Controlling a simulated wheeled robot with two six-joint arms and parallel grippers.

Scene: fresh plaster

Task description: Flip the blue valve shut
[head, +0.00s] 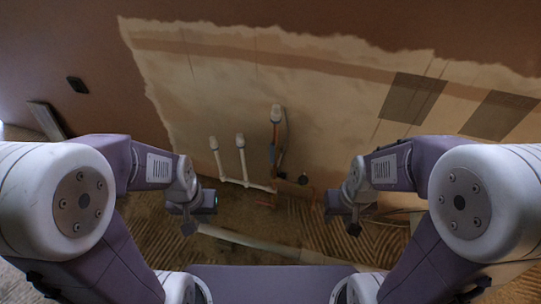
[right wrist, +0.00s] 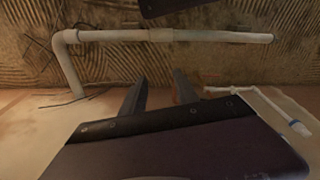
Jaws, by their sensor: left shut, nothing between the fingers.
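My left gripper (head: 188,229) is low on the left, shut and empty, well apart from the valve. My right gripper (head: 352,226) is low on the right, also apart from the valve. In the right wrist view, its two fingers (right wrist: 160,82) stand apart with nothing seen between them. I cannot make out the blue valve in that view.
White capped pipes (head: 241,160) rise left of the valve from a low white pipe. A reddish part (head: 266,204) lies below. A long pale pipe (head: 245,240) lies on the floor between the grippers. The right wrist view shows a bent pale pipe (right wrist: 110,36). Space before the valve looks clear.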

